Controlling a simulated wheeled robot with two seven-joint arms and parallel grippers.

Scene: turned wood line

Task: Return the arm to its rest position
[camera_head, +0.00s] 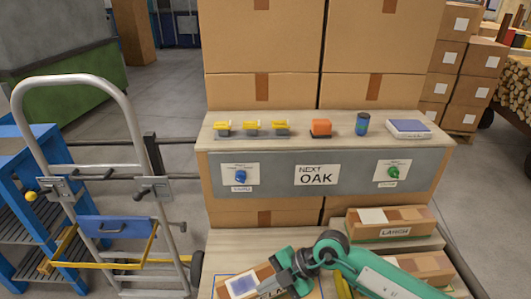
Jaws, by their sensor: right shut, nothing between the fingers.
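My right arm (383,272), teal with dark grey joints, comes in from the lower right and bends over at the bottom middle. My right gripper (283,283) is at its end, shut and empty, above a cardboard box (241,287) with a pale label on the lower table. From this angle I cannot tell whether it touches the box. My left gripper and left arm are not in view.
Behind is a shelf (295,130) with yellow-topped pieces, an orange block (321,127), a blue can (362,123) and a scale (408,128). Its front panel reads "NEXT OAK" and has blue and green knobs. Labelled boxes (391,223) lie right; a hand truck (77,85) stands left.

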